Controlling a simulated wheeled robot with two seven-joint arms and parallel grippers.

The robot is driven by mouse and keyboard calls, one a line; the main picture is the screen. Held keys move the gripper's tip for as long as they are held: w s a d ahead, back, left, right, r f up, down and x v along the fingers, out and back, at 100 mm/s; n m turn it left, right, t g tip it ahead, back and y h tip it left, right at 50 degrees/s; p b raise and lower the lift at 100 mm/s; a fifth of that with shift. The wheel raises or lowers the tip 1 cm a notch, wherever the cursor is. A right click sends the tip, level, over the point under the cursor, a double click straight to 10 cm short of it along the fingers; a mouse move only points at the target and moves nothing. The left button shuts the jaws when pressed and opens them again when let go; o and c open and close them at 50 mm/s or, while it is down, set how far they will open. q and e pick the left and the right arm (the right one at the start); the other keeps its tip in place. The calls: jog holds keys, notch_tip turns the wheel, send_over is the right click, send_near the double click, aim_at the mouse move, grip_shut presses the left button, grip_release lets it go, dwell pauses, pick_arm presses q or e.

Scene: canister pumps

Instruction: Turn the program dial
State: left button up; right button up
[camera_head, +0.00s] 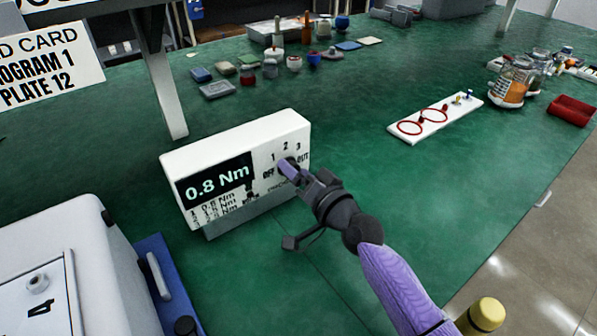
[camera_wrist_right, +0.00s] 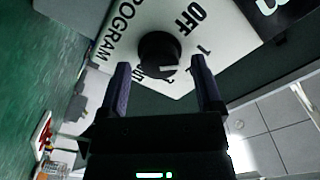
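The white controller box (camera_head: 235,165) stands on the green bench, with a dark display reading 0.8 Nm. Its black program dial (camera_wrist_right: 158,50) shows in the right wrist view, ringed by printed marks including OFF, 1 and 3. The dial's white pointer mark lies on the side between 1 and 3. My right gripper (camera_wrist_right: 160,66) is open, with one purple finger on each side just short of the dial and a gap to it. In the head view my right gripper (camera_head: 291,172) covers most of the dial. My left gripper is not in view.
A card (camera_head: 45,62) at upper left reads PROGRAM 1, PLATE 12. A white cabinet (camera_head: 70,270) stands at lower left. A white board with red rings (camera_head: 437,115) lies to the right. Small blocks and jars stand at the back.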

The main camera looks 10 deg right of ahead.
jog(key=p+v, duration=0.1)
jog(key=v, duration=0.9)
jog(key=shift+f, duration=0.1)
